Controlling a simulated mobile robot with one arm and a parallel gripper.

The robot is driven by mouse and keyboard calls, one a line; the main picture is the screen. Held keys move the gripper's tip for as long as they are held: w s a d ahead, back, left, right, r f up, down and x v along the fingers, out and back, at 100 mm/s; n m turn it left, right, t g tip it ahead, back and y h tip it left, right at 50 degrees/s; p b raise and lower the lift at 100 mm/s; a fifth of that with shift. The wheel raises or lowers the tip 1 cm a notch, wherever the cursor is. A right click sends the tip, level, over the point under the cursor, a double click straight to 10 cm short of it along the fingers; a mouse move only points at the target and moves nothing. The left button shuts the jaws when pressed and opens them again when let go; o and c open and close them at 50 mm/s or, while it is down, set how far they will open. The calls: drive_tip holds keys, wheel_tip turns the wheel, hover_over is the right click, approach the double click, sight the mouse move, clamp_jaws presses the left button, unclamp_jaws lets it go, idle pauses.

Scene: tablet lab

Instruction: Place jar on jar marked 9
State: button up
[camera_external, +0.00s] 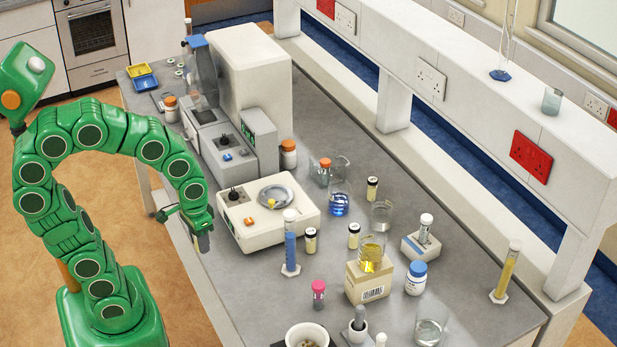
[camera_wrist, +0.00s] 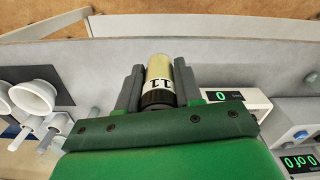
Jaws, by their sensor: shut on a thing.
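My gripper (camera_external: 200,232) is at the left edge of the bench in the external view, pointing down. In the wrist view my gripper (camera_wrist: 159,85) is shut on a small cream jar (camera_wrist: 160,71) with a black lid and a white label whose dark digits look like 11. The held jar is hard to make out in the external view. Three similar small jars stand on the bench: one by the blue cylinder (camera_external: 310,240), one in the middle (camera_external: 353,235) and one farther back (camera_external: 372,188). Their numbers are too small to read, so I cannot tell which is marked 9.
A balance with a round pan (camera_external: 276,192) stands right of my gripper. Bare bench (camera_external: 248,285) lies at the front left.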

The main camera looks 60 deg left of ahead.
wheel_tip(320, 180, up, 13)
drive_tip(key=shift+w+d+r, duration=0.1)
drive_tip(key=shift+r, duration=0.1)
drive_tip(key=w+d+r, duration=0.1)
drive_tip(key=w+r, duration=0.1)
drive_tip(key=w, duration=1.1)
hover_over(354, 226)
drive_tip(key=f, duration=1.1)
drive_tip(key=s+f, duration=0.1)
drive_tip(key=f, duration=0.4)
drive_tip(key=shift+f, duration=0.2)
drive_tip(key=shift+w+d+f, duration=0.1)
drive_tip(key=shift+w+f, duration=0.45)
drive_tip(key=shift+f, duration=1.6)
drive_tip(key=shift+f, duration=0.1)
